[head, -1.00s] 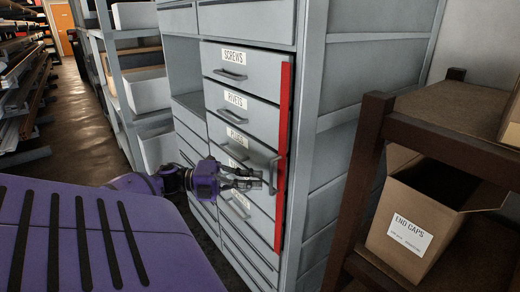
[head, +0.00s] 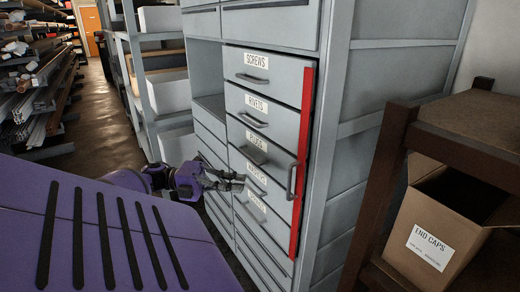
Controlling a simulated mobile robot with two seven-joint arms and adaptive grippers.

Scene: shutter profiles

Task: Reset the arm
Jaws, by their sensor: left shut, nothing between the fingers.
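My left gripper (head: 232,181) is in the head view, low and left of centre. It is shut and empty, in front of the lower labelled drawers of a grey cabinet (head: 352,60). It partly hides one drawer label. A red vertical bar (head: 304,150) with a grey handle (head: 290,181) runs along the right edge of the drawers; the gripper is apart from that handle. My right gripper is not in view.
Drawers marked SCREWS (head: 265,72) and RIVETS (head: 262,115) look closed. A brown shelf (head: 465,125) with an END CAPS box (head: 428,247) stands close on the right. A clear aisle floor (head: 104,120) lies at the back left, beside racks of profiles (head: 35,90).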

